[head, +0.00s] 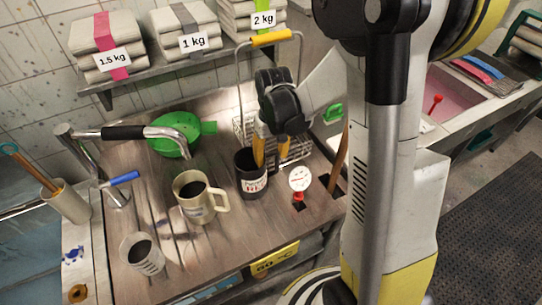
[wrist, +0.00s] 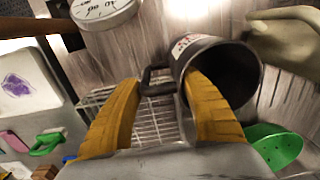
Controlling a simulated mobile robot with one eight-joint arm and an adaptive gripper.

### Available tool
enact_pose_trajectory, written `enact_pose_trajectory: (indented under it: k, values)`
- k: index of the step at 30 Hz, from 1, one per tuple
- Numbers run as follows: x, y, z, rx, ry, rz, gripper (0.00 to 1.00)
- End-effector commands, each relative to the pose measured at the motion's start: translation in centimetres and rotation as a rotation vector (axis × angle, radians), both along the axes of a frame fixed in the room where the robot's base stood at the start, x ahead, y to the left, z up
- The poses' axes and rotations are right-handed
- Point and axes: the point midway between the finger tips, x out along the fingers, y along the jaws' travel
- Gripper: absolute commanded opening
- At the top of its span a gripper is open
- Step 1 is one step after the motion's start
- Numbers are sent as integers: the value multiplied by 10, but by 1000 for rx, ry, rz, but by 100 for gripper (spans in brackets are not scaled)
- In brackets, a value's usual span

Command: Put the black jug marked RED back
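The black jug (head: 246,186) stands upright on the wooden worktop, with a white label bearing red lettering that is hard to read in full. In the wrist view the jug (wrist: 243,50) shows its open mouth and its handle (wrist: 157,79). My gripper (head: 271,160) points down at the jug with its yellow fingers apart. In the wrist view my gripper (wrist: 163,88) has one finger inside the jug's mouth and the other outside, past the handle. The jug wall and handle lie between them, with a visible gap to the outer finger.
A beige jug (head: 211,207) and a grey cup (head: 142,262) stand left of the black jug. A white dial (head: 300,178) is close on its right. A wire basket (head: 298,150) and a green colander (head: 166,149) are behind. A shelf (head: 160,75) holds weighed cloth stacks.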

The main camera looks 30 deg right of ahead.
Motion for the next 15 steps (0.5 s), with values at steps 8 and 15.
enact_pose_trajectory:
  k: [8, 15]
  values:
    - [0, 0, 1, 0, 0, 0, 66]
    - [0, 0, 17, 0, 0, 0, 66]
